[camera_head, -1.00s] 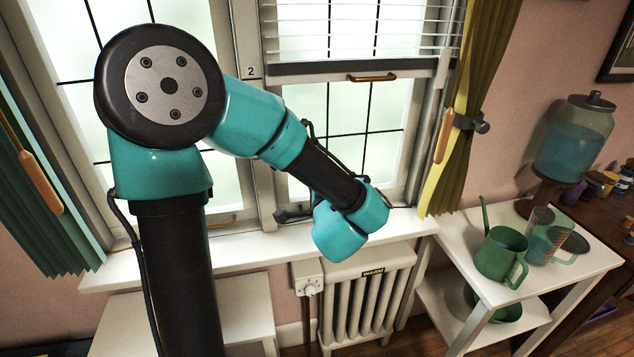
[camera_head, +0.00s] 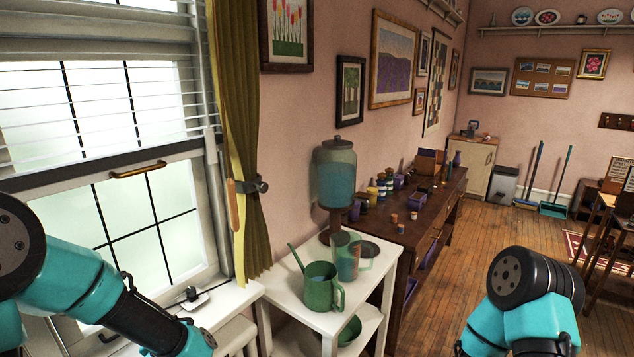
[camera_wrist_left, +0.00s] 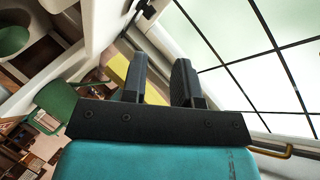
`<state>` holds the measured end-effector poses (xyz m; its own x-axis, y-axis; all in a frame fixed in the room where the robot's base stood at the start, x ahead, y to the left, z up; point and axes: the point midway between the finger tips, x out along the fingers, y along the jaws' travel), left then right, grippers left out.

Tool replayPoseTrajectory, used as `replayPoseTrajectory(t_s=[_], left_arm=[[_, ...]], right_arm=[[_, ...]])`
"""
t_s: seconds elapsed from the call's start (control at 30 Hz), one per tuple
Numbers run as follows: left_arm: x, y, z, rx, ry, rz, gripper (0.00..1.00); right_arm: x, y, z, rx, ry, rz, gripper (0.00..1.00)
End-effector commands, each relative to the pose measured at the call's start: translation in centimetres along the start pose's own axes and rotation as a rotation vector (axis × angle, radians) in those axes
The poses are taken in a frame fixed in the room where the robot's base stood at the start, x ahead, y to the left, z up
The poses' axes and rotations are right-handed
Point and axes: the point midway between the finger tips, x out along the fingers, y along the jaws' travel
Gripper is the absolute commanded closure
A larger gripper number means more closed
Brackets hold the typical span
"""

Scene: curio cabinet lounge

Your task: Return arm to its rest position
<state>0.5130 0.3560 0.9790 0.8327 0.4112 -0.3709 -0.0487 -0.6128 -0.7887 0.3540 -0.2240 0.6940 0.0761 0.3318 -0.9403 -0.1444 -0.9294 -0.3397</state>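My left arm (camera_head: 120,310) enters at the lower left of the head view, in front of the window. Its gripper cannot be made out there. In the left wrist view my left gripper (camera_wrist_left: 161,78) has its two dark fingers apart, with nothing between them. The window's panes and frame lie beyond it on the right of that view. My right arm (camera_head: 525,300) shows at the bottom right of the head view, above the wooden floor. Its gripper is out of the picture.
A white side table (camera_head: 285,290) holds a green watering can (camera_head: 322,288), a clear jug (camera_head: 346,255) and a drink dispenser (camera_head: 336,180). A dark sideboard (camera_head: 425,215) with small jars runs along the wall. A yellow-green curtain (camera_head: 240,120) hangs beside the window. The floor (camera_head: 455,270) is open.

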Motion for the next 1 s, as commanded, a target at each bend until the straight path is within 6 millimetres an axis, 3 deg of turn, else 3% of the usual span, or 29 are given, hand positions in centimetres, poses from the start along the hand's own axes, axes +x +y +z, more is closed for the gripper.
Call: replayPoseTrajectory(t_s=[0.03,0.27,0.47,0.6,0.8,1.0], left_arm=[[0.5,2.2,0.6,-0.046,0.002,0.073,0.72],[1.1,11.6,3.1,-0.297,-0.054,0.402,0.72],[-0.4,19.3,6.2,-0.502,-0.22,0.672,0.72],[-2.5,24.2,8.8,-0.629,-0.399,0.835,0.72],[-6.2,29.5,12.3,-0.761,-0.689,0.994,0.72],[-8.1,31.3,13.8,-0.807,-0.836,1.04,0.72]], right_arm=[[0.0,0.0,0.0,0.0,0.0,0.0,0.57],[0.0,0.0,0.0,0.0,0.0,0.0,0.57],[0.0,0.0,0.0,0.0,0.0,0.0,0.57],[0.0,0.0,0.0,0.0,0.0,0.0,0.57],[0.0,0.0,0.0,0.0,0.0,0.0,0.57],[0.0,0.0,0.0,0.0,0.0,0.0,0.57]])
